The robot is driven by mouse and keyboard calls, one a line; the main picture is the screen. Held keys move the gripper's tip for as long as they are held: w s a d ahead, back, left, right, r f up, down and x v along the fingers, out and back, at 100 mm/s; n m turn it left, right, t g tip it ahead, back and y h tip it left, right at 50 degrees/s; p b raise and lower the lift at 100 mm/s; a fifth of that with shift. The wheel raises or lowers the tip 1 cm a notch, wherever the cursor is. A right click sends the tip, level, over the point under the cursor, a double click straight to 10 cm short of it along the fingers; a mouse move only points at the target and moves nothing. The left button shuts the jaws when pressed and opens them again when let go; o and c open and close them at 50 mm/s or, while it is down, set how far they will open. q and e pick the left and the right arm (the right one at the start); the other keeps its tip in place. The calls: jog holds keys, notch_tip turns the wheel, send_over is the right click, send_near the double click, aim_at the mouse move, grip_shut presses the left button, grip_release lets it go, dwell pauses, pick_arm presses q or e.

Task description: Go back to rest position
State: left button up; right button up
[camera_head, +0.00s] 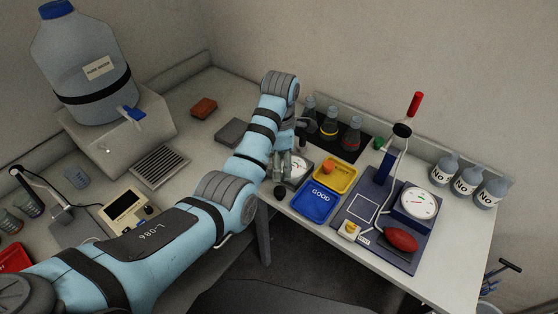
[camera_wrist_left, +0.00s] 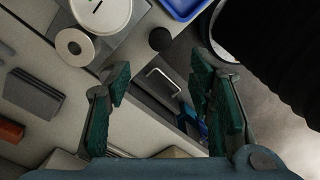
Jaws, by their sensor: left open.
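My left arm reaches from the lower left across the middle of the head view. My left gripper (camera_head: 284,172) hangs at its far end, over the table beside a small white-dialled scale (camera_head: 297,170). In the left wrist view the gripper (camera_wrist_left: 158,85) has its two green-padded fingers spread wide, with nothing between them. Beyond the gap is a dark grey front with a metal handle (camera_wrist_left: 163,80), below the table edge. My right gripper does not show in either view.
A yellow tray (camera_head: 347,183) and a blue GOOD tray (camera_head: 309,211) lie right of the gripper. Several flasks stand behind. A blue board (camera_head: 352,236) carries a gauge (camera_head: 419,203) and red bulb (camera_head: 400,239). A large water bottle (camera_head: 75,62) stands at left.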

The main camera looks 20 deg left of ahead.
pick_arm(q)
jog(key=shift+f, duration=0.1)
jog(key=s+a+f+m+t, duration=0.1)
jog(key=s+a+f+m, duration=0.3)
jog(key=s+f+m, duration=0.25)
jog(key=s+a+f+m+t, duration=0.1)
jog(key=s+a+f+m, duration=0.35)
jog(key=s+f, duration=0.35)
jog(key=s+a+r+m+t+y, duration=0.1)
jog(key=s+r+m, duration=0.1)
jog(key=s+m, duration=0.5)
jog(key=s+a+r+m+t, duration=0.1)
jog(key=s+a+r+m, duration=0.1)
jog(key=s+m, duration=0.5)
jog(key=s+a+f+n+g, duration=0.1)
jog(key=s+f, duration=0.1)
jog(key=f, duration=0.9)
jog(key=s+a+f+n+g, duration=0.1)
jog(key=s+f, duration=0.2)
jog(key=f, duration=0.8)
jog(key=s+f+b, duration=0.1)
jog(key=s+f, duration=1)
jog(key=s, duration=0.1)
jog(key=shift+s+a+f+g, duration=0.15)
jog(key=shift+s+f+g, duration=0.15)
jog(key=shift+s+f, duration=0.05)
